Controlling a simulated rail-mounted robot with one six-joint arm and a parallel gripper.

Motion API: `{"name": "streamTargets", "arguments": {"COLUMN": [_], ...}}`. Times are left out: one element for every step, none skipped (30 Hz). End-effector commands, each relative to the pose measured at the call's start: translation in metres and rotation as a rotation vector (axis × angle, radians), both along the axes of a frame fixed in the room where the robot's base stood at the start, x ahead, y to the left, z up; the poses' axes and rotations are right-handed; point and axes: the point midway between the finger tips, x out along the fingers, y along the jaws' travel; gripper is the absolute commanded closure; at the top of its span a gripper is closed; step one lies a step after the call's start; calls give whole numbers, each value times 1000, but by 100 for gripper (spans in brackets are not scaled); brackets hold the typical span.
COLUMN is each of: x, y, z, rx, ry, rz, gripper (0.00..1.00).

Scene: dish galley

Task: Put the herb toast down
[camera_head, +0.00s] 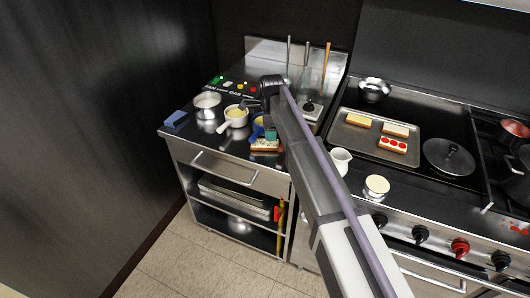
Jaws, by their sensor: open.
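The herb toast (265,145), a slice with a pale, green-flecked top and a brown crust edge, is on the steel counter (205,146) near its front edge. My gripper (257,122) is open, just above and behind the toast, at the end of the arm reaching in from the lower right. The toast's back part is hidden by the gripper and a teal block-like part (270,133). I cannot tell whether the gripper still touches it.
A tray (350,142) with several toasts lies on the stove at right. A white jug (340,161) stands in front of it.

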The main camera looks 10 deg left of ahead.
Motion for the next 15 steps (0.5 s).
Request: {"name": "streamTargets", "arguments": {"x": [0, 0, 0, 0, 0, 0, 0, 0, -1, -1, -1, -2, -2, -2, -2], "y": [0, 0, 0, 0, 0, 0, 0, 0, 1, 1, 1, 2, 2, 2, 2], "z": [-15, -16, -15, -14, -13, -15, -18, -22, -30, -36, -43, -52, -58, -63, -67], "rx": [0, 0, 0, 0, 0, 0, 0, 0, 0, 0, 0, 0, 0, 0, 0], "ry": [0, 0, 0, 0, 0, 0, 0, 0, 0, 0, 0, 0, 0, 0, 0], "rz": [0, 0, 1, 1, 1, 1, 1, 1, 1, 1, 1, 1, 1, 1, 1], "gripper": [31, 31, 31, 31, 31, 31, 31, 31, 31, 31, 31, 31, 31, 31, 31]}}
